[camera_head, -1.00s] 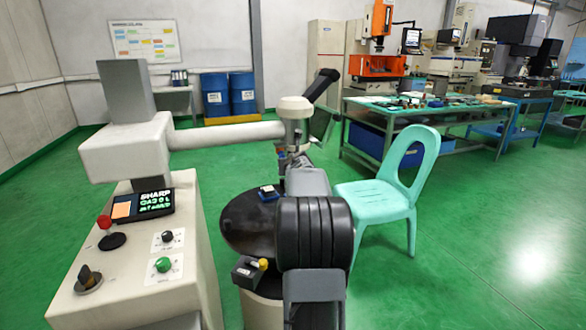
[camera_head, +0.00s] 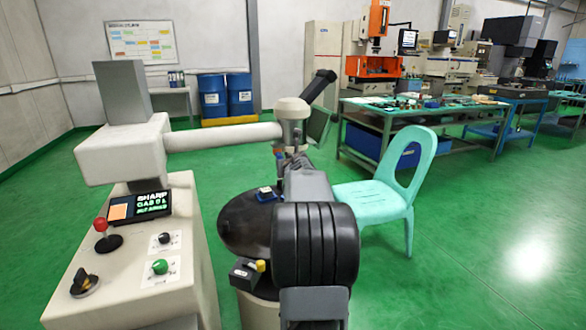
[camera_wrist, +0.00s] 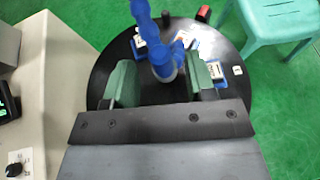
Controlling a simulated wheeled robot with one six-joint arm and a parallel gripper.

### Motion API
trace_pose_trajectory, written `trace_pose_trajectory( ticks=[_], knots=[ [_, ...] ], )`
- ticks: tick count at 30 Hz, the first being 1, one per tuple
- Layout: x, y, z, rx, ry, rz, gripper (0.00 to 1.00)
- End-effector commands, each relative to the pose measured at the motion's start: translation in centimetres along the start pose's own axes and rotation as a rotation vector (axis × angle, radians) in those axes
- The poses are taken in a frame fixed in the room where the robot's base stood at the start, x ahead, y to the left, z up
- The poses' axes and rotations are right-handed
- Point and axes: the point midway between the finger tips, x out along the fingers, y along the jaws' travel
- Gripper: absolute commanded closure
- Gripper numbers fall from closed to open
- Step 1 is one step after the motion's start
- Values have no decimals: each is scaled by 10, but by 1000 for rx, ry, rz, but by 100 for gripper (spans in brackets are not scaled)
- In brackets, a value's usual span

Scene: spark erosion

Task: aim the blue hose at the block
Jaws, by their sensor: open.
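The blue segmented hose (camera_wrist: 146,28) comes down from the top of the wrist view, between the two green fingers of my gripper (camera_wrist: 163,80). The fingers are open, with one on each side of the hose's lower end, and no firm contact can be made out. Small blue holders with pale pieces lie on the round dark table (camera_wrist: 103,72); one blue holder (camera_wrist: 211,72) is by the right finger. I cannot tell which pale piece is the block. In the head view, a blue holder with a pale top (camera_head: 266,193) shows on the table; my arm hides the hose and gripper.
A beige machine with a control panel (camera_head: 142,205) stands close on the left, its pale horizontal arm (camera_head: 222,137) reaching over the table. A turquoise chair (camera_head: 385,190) stands close to the right. A workbench (camera_head: 410,112) is behind it. Green floor is clear at right.

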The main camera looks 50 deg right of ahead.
Motion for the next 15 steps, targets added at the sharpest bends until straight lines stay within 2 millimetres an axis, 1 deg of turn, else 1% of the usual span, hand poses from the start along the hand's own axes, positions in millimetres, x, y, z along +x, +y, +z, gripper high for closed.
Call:
trace_pose_trajectory(
  ticks=[1, 6, 9, 15],
  knots=[
    [-13, 0, 2, 1, -3, -1, 49],
    [-49, 0, 3, 0, -3, -2, 49],
    [-67, 0, 3, 1, -3, -1, 49],
    [-93, 0, 2, 0, -2, -1, 49]
  ],
)
